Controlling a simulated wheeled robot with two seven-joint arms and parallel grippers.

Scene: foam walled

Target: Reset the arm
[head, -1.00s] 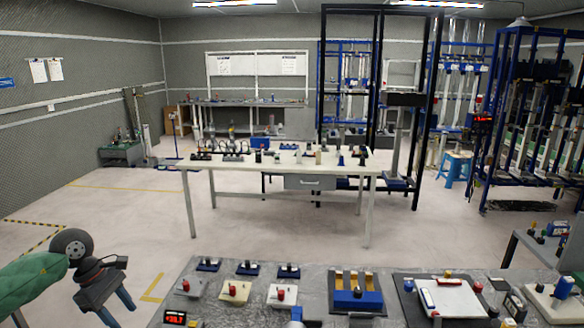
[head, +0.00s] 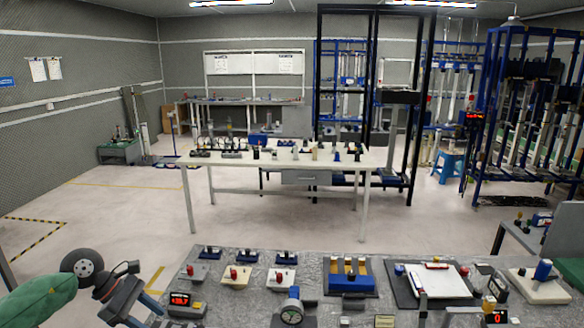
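My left gripper (head: 146,300) is at the lower left of the head view, at the end of my arm that comes in from the left. It is left of the near grey bench (head: 320,268) and close to its left edge. Its two blue-and-dark fingers look spread apart, with nothing seen between them. My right gripper is not in view.
The near bench holds a red digital display (head: 180,299), a round gauge (head: 292,309), a blue-and-wood block (head: 350,283) and a clipboard (head: 436,279). A long white table (head: 270,165) stands behind, with clear floor (head: 130,215) to the left.

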